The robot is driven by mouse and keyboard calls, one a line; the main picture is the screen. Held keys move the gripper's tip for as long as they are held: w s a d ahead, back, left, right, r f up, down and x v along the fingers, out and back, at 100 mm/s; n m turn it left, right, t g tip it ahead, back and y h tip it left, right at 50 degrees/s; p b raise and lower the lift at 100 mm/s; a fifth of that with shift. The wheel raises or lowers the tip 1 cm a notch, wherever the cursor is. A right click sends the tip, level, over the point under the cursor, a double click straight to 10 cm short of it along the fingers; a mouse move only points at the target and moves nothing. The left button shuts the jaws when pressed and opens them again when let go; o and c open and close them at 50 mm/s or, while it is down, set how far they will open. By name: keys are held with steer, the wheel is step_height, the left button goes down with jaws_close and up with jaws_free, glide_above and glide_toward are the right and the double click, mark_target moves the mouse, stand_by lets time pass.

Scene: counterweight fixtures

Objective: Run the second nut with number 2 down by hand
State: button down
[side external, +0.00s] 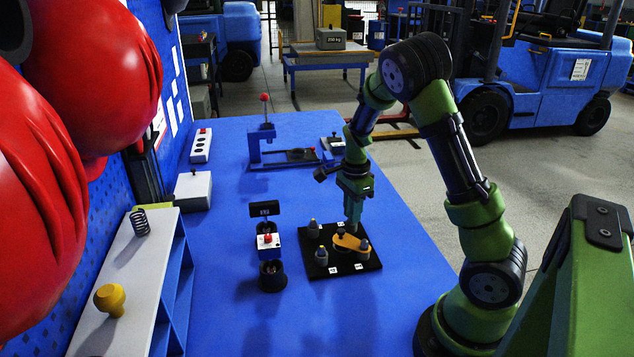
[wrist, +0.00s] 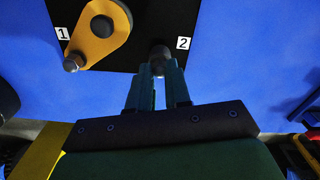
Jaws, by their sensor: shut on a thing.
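In the wrist view my gripper (wrist: 159,70) has its two fingers shut on a dark round nut (wrist: 161,54) beside the label 2 (wrist: 183,43). The lower part of that nut is hidden between the fingers. A yellow-orange arm plate (wrist: 98,42) with a dark round boss lies on the black base plate (wrist: 142,52), and a grey nut (wrist: 71,64) stands at its end near the label 1 (wrist: 62,33). In the side view my gripper (side external: 352,222) points down at the far right part of the base plate (side external: 316,291), and the held nut is hard to make out.
In the side view grey posts (side external: 314,228) stand at the base plate's left. A small box with a red button (side external: 267,240) and a dark display (side external: 264,208) are farther left. A blue clamp fixture (side external: 262,145) stands behind. Blue table top is clear right of the plate.

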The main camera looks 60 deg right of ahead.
steer(key=shift+w+m, duration=0.1)
steer(key=shift+m, duration=1.4)
steer(key=c, duration=1.1)
jaws_free()
steer(key=shift+o, duration=0.2)
step_height(320, 180, up, 17)
